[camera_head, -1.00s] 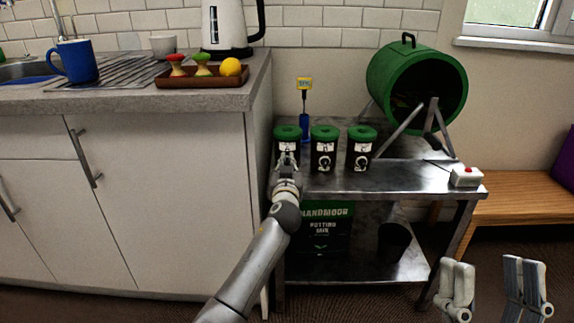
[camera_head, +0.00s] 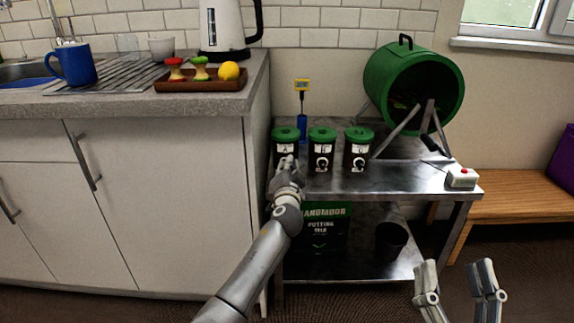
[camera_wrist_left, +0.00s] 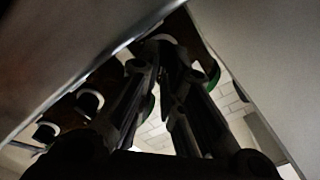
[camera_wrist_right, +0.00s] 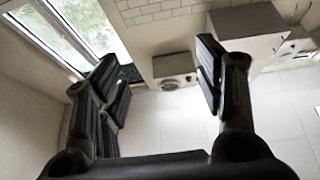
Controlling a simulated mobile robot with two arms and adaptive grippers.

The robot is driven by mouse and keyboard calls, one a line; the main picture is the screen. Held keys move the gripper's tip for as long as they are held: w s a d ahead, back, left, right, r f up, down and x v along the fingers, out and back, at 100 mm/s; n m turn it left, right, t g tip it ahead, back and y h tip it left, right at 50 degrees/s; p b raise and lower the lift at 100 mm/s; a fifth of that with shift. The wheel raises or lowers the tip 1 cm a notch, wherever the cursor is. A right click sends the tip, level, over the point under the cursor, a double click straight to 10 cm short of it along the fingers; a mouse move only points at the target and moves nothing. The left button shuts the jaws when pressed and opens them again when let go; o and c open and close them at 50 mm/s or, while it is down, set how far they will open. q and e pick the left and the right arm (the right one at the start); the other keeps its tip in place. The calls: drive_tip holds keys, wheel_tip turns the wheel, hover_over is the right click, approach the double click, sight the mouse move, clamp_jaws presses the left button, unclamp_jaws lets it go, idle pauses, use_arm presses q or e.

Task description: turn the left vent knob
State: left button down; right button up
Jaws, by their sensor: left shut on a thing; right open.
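Three dark canisters with green lids stand in a row on the metal bench: the left canister (camera_head: 285,140), the middle canister (camera_head: 322,140) and the right canister (camera_head: 358,141). The middle and right ones show pale round knobs low on their fronts. My left gripper (camera_head: 287,163) is at the front of the left canister and covers its knob in the head view. In the left wrist view its dark fingers are close together at a pale-edged knob (camera_wrist_left: 160,38), shut on it; the contact is dark. My right gripper (camera_head: 456,263) is open and empty, low in front of the bench's right end.
A counter (camera_head: 130,103) stands close on the left; a wooden seat (camera_head: 520,198) is right.

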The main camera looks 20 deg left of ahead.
use_arm(q)
drive_tip(key=m, duration=0.2)
drive_tip(key=m+p, duration=0.1)
drive_tip(key=m, duration=0.2)
drive_tip(key=m+p, duration=0.1)
drive_tip(key=m, duration=0.1)
drive_tip(key=shift+d+f, duration=0.15)
drive_tip(key=shift+f, duration=0.2)
drive_tip(key=shift+f+m, duration=0.15)
drive_tip(key=shift+m, duration=0.75)
use_arm(e)
wheel_tip(320, 180, down, 12)
drive_tip(key=w+d+g+h, duration=0.1)
drive_tip(key=g+h, duration=0.1)
drive_tip(key=g, duration=0.5)
drive_tip(key=shift+d, duration=0.2)
use_arm(q)
drive_tip(key=c, duration=1.6)
unclamp_jaws()
use_arm(e)
drive_tip(key=shift+r, duration=0.1)
use_arm(q)
drive_tip(key=v, duration=1.2)
